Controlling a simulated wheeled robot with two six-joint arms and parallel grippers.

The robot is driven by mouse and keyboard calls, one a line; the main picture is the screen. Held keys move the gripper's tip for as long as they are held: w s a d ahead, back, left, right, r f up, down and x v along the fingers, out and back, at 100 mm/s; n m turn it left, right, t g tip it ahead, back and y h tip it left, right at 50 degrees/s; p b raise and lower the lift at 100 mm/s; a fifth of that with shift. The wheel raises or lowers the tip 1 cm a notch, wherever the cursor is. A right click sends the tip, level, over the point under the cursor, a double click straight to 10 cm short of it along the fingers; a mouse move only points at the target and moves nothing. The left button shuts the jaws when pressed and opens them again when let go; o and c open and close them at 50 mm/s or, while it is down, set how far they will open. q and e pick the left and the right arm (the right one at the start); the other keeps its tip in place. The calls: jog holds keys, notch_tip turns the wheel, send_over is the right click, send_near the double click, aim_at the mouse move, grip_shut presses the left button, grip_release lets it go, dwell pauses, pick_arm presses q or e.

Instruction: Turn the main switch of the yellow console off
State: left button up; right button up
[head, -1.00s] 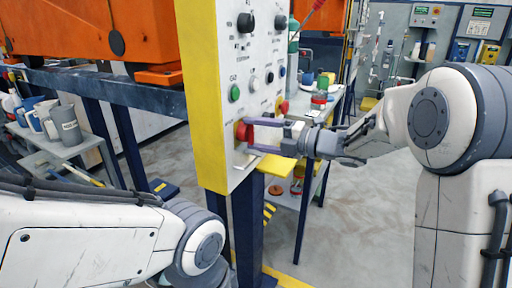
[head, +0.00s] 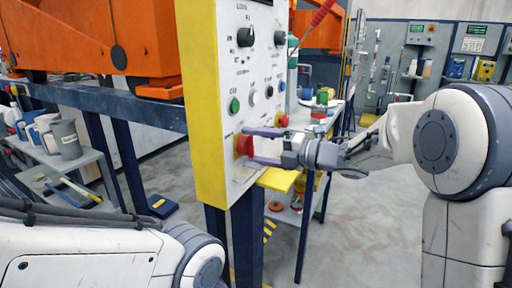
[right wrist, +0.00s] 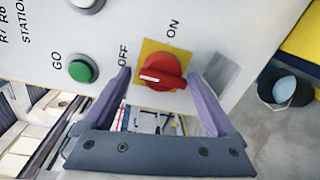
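The yellow-sided console (head: 208,110) has a white front panel. Its main switch is a red rotary knob (head: 241,146) low on the panel. In the right wrist view the red knob (right wrist: 165,72) sits on a yellow plate, with OFF and ON printed beside it. Its white mark is at the left end of the handle, on the side nearer OFF than ON. My right gripper (head: 248,147) is open in front of the panel. In the right wrist view its fingers (right wrist: 159,78) stand either side of the knob, with a gap visible on the left. My left gripper is out of view.
A green button (right wrist: 82,69) marked GO is near the switch. A yellow ledge (head: 278,179) projects below the panel. A dark bucket (right wrist: 285,88) stands on the open floor.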

jog(key=v, duration=1)
jog(key=shift+s+d+p, duration=0.15)
jog(key=shift+d+p, duration=0.05)
jog(key=shift+p, duration=0.1)
jog(key=shift+a, duration=0.1)
